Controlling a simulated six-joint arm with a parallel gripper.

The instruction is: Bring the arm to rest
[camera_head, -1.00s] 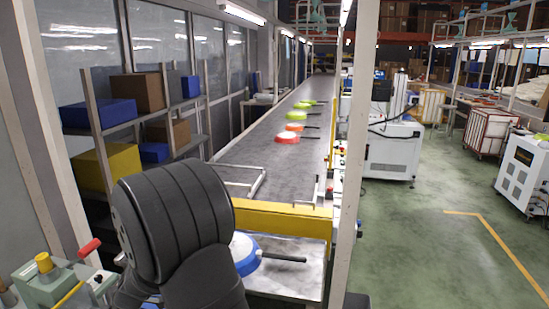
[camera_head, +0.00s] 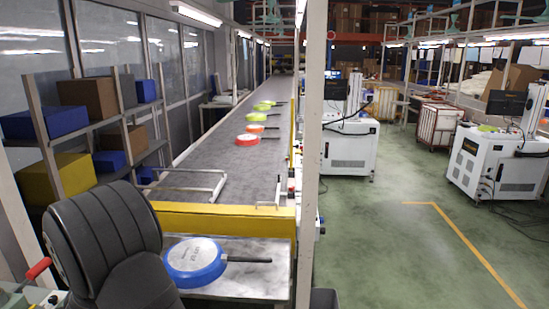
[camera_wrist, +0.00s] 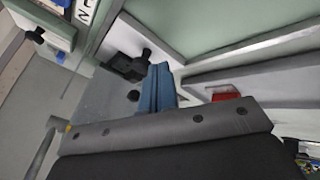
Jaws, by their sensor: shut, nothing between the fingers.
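My dark, ribbed arm (camera_head: 100,240) fills the lower left of the head view, bent, left of the blue pan. My gripper is hidden there. In the wrist view, my gripper (camera_wrist: 158,85) shows as blue fingers close together beyond the grey edge of my wrist, with nothing between them. A blue pan (camera_head: 196,262) with a pale inside and black handle lies on the metal table at the near end of the conveyor. My arm overlaps the table's left edge in the picture and is apart from the pan.
Several red, orange and green pans (camera_head: 247,139) lie on the grey conveyor (camera_head: 215,165). A yellow beam (camera_head: 225,217) crosses its near end. A shelf with boxes (camera_head: 87,98) stands left. A white post (camera_head: 311,150) stands right of the conveyor; green floor beyond is open.

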